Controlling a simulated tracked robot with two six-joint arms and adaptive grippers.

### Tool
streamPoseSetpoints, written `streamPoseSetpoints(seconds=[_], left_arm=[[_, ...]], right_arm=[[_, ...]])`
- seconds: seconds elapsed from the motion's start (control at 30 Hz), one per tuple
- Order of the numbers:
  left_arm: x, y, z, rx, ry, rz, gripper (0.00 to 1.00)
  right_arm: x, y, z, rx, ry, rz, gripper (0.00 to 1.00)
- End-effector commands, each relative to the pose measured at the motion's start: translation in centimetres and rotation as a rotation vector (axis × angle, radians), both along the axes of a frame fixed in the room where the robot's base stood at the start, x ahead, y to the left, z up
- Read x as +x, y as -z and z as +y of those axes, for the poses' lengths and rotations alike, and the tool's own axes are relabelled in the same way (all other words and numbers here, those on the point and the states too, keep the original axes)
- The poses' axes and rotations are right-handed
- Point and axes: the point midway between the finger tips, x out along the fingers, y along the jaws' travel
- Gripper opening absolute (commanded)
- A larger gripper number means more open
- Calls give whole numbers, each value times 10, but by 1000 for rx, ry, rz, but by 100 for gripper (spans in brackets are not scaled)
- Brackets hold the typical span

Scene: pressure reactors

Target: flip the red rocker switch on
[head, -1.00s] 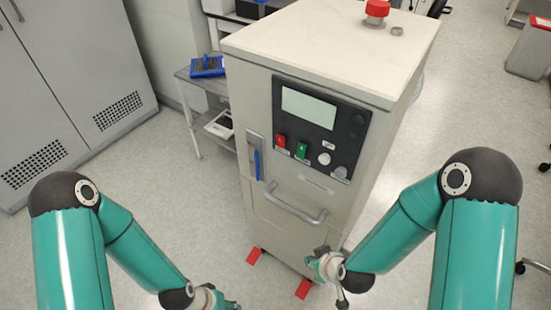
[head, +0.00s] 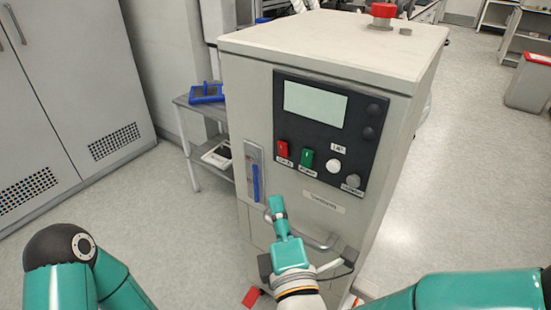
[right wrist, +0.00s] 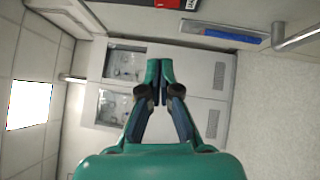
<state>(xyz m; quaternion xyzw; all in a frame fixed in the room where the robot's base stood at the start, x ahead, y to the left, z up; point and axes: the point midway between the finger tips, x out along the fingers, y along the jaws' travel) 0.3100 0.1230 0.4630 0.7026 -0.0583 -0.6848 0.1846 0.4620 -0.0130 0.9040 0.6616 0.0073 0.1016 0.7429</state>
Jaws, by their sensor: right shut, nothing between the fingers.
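The red rocker switch (head: 283,149) is at the left of the switch row on the cabinet's dark control panel (head: 325,122). A red piece at the top edge of the right wrist view (right wrist: 168,2) appears to be the same switch, cut off by the frame. I cannot tell which way it is tipped. My right gripper (head: 276,206) is shut and empty. In the head view its tip shows below the switch, beside the blue handle's lower end. The wrist view also shows the closed fingertips (right wrist: 160,68), apart from the switch. My left gripper is out of view; only its arm shows.
A green switch (head: 307,159), a white button (head: 333,166) and a grey knob (head: 353,181) sit right of the red switch. The blue handle (head: 256,183) and the metal bar handle (head: 318,240) stick out below. A red knob (head: 383,12) tops the cabinet.

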Motion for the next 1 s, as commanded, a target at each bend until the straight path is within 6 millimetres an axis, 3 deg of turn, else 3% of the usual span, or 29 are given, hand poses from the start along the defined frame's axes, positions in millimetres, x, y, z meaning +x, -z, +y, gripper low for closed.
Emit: streamPoseSetpoints(seconds=[0.27, 0.57, 0.93, 1.0], left_arm=[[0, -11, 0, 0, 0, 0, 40], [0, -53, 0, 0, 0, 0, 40], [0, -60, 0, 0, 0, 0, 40], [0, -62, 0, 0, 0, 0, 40]], right_arm=[[4, -3, 0, -1, 1, 2, 0], [23, -8, 2, -3, 1, 8, 0], [99, -12, 14, 2, 2, 1, 0], [108, -14, 6, 2, 4, 1, 0]])
